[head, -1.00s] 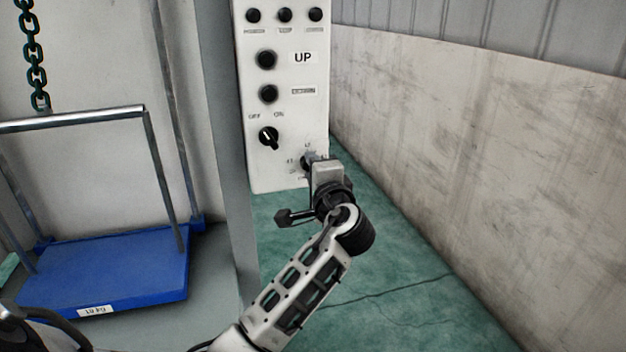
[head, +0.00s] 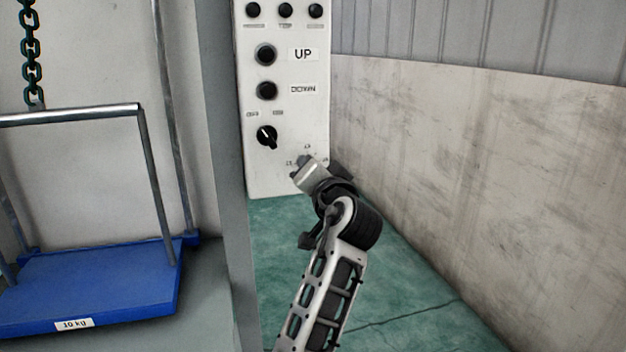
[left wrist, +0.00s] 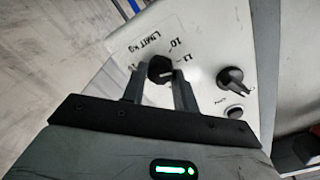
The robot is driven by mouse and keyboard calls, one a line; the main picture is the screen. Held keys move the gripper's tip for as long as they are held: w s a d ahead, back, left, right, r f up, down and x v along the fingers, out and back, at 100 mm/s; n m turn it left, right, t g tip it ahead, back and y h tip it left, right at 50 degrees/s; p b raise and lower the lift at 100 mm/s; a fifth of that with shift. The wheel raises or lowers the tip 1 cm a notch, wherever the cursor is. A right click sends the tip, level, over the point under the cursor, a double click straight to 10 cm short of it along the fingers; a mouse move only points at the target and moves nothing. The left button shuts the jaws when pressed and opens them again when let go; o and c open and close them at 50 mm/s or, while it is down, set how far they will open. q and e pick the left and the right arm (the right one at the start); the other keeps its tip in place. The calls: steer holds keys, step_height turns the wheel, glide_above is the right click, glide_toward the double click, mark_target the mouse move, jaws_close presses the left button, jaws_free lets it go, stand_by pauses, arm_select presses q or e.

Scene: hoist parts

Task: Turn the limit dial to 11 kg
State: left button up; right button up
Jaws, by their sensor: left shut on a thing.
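The limit dial (left wrist: 160,70) is a black knob low on the white control panel (head: 286,185). In the left wrist view, it sits between the two fingers of my left gripper (left wrist: 159,88), which is shut on it. Printed marks "LIMIT KG", "10" and "11" show upside down around the dial. A pale line on the knob points roughly right in that view; I cannot tell exactly which number it meets. In the head view, my left gripper (head: 304,163) is tilted against the panel's lower right and hides the dial. My right gripper is not in view.
Above the dial are a black OFF/ON switch (head: 267,136), an UP button (head: 265,55) and a DOWN button (head: 267,90). A grey post (head: 222,150) stands left of the panel. A blue platform labelled 10 kg (head: 100,285) is further left; a scuffed wall (head: 480,170) is right.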

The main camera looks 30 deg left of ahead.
arm_select(q)
steer(key=shift+n, duration=0.4)
steer(key=o, duration=1)
